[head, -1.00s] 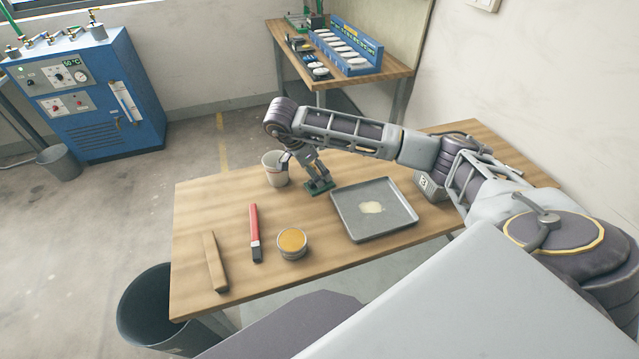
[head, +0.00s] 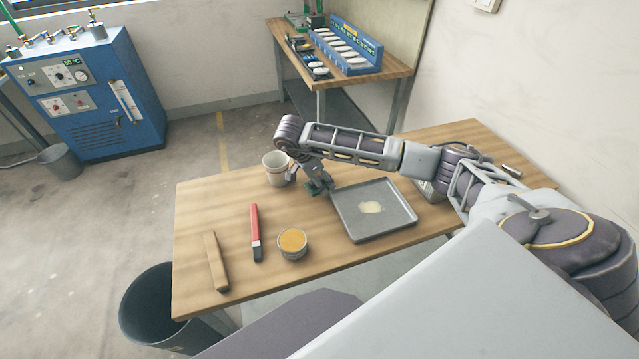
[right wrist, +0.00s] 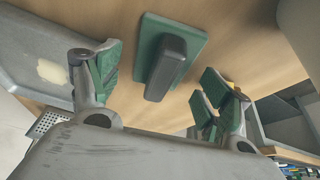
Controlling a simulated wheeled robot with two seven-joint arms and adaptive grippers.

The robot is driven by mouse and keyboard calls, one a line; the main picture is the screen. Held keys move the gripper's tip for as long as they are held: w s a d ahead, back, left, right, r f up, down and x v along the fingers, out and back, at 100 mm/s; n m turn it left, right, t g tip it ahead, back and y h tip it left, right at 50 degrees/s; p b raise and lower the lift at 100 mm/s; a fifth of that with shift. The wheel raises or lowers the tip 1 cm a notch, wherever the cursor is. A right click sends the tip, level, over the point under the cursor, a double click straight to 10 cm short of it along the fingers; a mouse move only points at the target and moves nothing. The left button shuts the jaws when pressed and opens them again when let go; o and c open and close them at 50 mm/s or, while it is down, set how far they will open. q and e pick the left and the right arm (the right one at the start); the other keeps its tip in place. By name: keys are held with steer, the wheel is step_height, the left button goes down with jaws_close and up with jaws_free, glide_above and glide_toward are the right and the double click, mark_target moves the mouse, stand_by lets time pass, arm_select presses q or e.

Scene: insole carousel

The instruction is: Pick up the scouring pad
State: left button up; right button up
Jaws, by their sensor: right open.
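The scouring pad (right wrist: 180,80) is a green rectangle with a dark grey block-shaped grip on top, lying flat on the wooden table in the right wrist view. My right gripper (right wrist: 160,92) is open, its green-lined fingers apart on either side of the pad's grip, not closed on it. In the head view the right gripper (head: 319,186) points down at the table, between the white cup and the tray. It largely hides the pad there. The gap between fingers and pad is hard to judge. My left gripper is not in view.
A grey tray (head: 348,222) with a pale patch lies right of the gripper. A white cup (head: 273,169) stands close on the left. A tin of orange stuff (head: 292,243), a red-handled tool (head: 255,228) and a wooden stick (head: 215,262) lie nearer.

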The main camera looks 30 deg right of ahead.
steer(key=shift+s, duration=0.15)
steer(key=c, duration=1.1)
steer(key=shift+r, duration=0.1)
steer(key=shift+w+r, duration=0.2)
steer(key=shift+r, duration=0.35)
steer(key=shift+r+b, duration=0.45)
steer(key=shift+r, duration=3.9)
